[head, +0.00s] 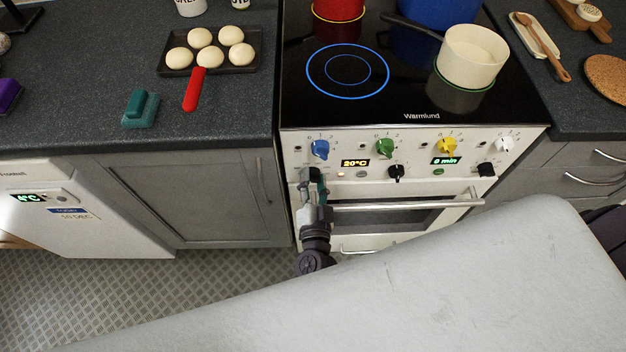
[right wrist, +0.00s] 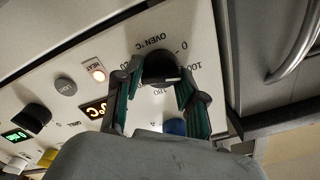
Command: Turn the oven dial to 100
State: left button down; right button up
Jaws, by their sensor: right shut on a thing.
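The oven dial (right wrist: 158,66) is a black knob on the white oven panel, under the "OVEN °C" print in the right wrist view. A white mark shows on its edge. The printed 0 and 100 lie to its right in that view. My right gripper (right wrist: 157,82) is shut on the dial, one finger on each side. In the head view the right gripper (head: 313,186) reaches the lower left of the panel and partly hides the dial (head: 315,173). The oven display (head: 355,162) reads 20°C. My left gripper is not in view.
Blue (head: 320,149), green (head: 385,147), yellow (head: 447,146) and white (head: 503,144) hob knobs sit above. A black knob (head: 396,172) is to the right. The oven handle (head: 410,204) runs below the panel. A cream saucepan (head: 472,56) stands on the hob.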

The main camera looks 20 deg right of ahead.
jog(key=shift+f+m, duration=0.1)
jog(key=shift+m, duration=0.5)
jog(key=o, duration=1.1)
jog(key=shift+s, duration=0.1)
jog(key=v, duration=1.2)
